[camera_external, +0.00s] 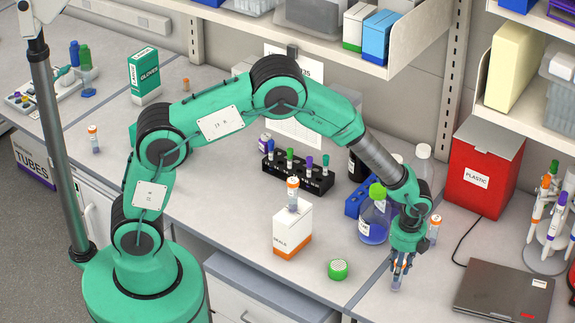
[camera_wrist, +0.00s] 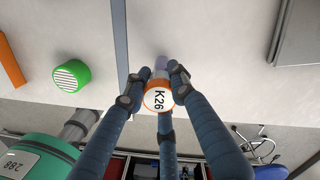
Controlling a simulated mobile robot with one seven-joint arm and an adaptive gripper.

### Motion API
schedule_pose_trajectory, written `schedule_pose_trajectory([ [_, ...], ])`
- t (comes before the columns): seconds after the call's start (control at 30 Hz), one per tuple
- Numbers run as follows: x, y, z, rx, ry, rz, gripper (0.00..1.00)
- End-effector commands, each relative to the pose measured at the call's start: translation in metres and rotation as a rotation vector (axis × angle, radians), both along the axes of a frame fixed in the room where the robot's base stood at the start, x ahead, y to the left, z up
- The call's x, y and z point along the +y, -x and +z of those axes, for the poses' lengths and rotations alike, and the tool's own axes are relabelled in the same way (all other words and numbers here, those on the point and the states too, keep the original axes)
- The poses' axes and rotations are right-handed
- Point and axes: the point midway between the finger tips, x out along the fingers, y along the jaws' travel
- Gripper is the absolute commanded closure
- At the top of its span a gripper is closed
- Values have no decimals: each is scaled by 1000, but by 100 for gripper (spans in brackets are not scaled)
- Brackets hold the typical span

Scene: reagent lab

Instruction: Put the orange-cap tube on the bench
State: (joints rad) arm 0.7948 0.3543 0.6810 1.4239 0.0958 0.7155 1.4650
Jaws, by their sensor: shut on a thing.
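My gripper (camera_external: 403,262) points down at the right part of the bench (camera_external: 430,285), near its front edge. Its fingers are closed around an orange-cap tube (camera_external: 397,280). In the wrist view the fingers (camera_wrist: 157,88) press on the tube's cap (camera_wrist: 158,98), which has an orange rim and a white top marked K26. The tube's pale lower body (camera_wrist: 161,63) shows beyond the cap. I cannot tell whether its bottom touches the bench. Other orange-cap tubes stand on a white-orange box (camera_external: 293,230), at the far left (camera_external: 94,140) and behind my gripper (camera_external: 434,229).
A green lid (camera_external: 338,269) lies left of my gripper; it also shows in the wrist view (camera_wrist: 71,76). A blue-liquid bottle (camera_external: 374,222) stands behind left. A dark laptop (camera_external: 503,293) lies to the right, below a red box (camera_external: 483,170). Bare bench lies around the tube.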

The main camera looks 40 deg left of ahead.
Motion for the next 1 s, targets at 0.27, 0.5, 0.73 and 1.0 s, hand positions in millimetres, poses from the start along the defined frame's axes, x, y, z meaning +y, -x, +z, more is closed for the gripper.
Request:
schedule_pose_trajectory([
  [0.27,0,0,-8,-1,1,0,87],
  [0.5,0,0,-11,0,0,0,87],
  [0.73,0,0,-11,-1,1,0,56],
  [1.0,0,0,-10,-1,1,0,56],
])
